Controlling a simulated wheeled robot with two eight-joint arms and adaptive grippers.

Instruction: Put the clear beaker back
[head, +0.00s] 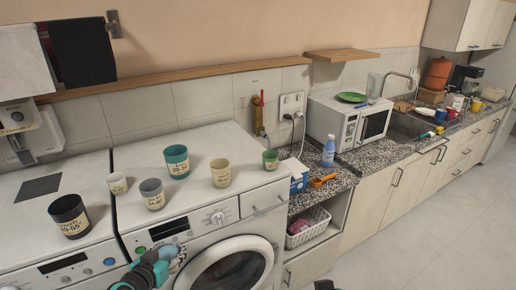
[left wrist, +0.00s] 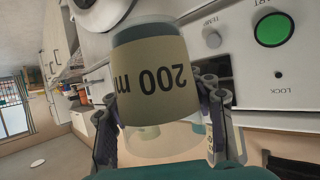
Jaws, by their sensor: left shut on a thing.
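My left gripper (head: 150,271) is shut on the clear beaker, low in front of the washing machines. In the left wrist view the fingers of my left gripper (left wrist: 163,112) press on both sides of the clear beaker (left wrist: 158,142). It has a beige label reading "200 m", upside down in that picture. In the head view the beaker is mostly hidden by the gripper. A small dark shape at the bottom edge of the head view may be my right gripper; its jaws cannot be made out.
On the washing machines (head: 208,137) stand a black cup (head: 70,216), white cup (head: 117,183), grey cup (head: 152,194), teal cup (head: 176,162), beige cup (head: 220,173) and green cup (head: 271,160). The white top has free room between them. A blue bottle (head: 328,151) stands on the counter.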

